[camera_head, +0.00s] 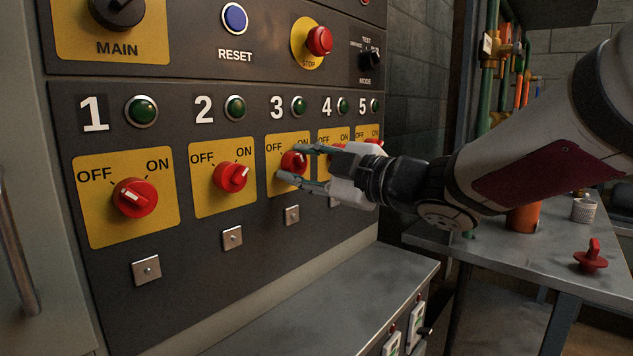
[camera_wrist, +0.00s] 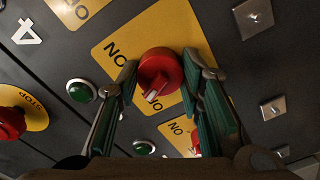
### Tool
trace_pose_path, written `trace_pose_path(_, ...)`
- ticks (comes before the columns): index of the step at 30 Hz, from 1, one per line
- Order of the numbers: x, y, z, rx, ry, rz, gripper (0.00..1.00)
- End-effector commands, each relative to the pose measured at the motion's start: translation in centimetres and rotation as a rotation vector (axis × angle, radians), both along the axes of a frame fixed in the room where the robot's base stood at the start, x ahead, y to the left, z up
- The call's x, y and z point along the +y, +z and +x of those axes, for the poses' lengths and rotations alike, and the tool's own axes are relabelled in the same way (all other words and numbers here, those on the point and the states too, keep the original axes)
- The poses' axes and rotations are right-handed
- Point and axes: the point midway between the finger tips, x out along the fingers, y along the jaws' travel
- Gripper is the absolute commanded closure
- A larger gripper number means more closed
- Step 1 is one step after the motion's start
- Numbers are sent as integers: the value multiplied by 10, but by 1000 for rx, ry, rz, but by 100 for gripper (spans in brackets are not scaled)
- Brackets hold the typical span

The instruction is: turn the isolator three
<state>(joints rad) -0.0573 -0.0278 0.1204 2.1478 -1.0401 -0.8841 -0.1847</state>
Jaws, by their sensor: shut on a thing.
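The isolator three knob (camera_head: 293,162) is a red rotary knob on a yellow OFF/ON plate (camera_head: 274,143) below the number 3 and a green lamp (camera_head: 299,106). My gripper (camera_head: 288,164) reaches in from the right with a finger above and a finger below the knob, shut on it. In the wrist view my gripper (camera_wrist: 160,72) has a finger on each side of the red knob (camera_wrist: 158,68). A white pointer mark shows on the knob's lower edge there. In the head view the fingers partly hide the knob, so its exact setting is unclear.
Isolator knobs one (camera_head: 135,198) and two (camera_head: 231,177) are to the left. Knobs four and five are mostly behind my gripper. A stop button (camera_head: 319,40) is above. A grey ledge (camera_head: 290,312) runs below the panel, and a bench (camera_head: 480,254) stands at right.

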Motion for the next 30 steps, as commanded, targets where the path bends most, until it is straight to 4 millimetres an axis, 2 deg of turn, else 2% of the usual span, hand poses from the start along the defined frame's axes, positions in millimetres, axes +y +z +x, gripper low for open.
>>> trace_pose_path(6, 0, -3, 0, -137, 1, -106, 94)
trace_pose_path(15, 0, -2, 0, -254, 1, -201, 94)
trace_pose_path(30, 0, -1, 0, -297, 1, -235, 94)
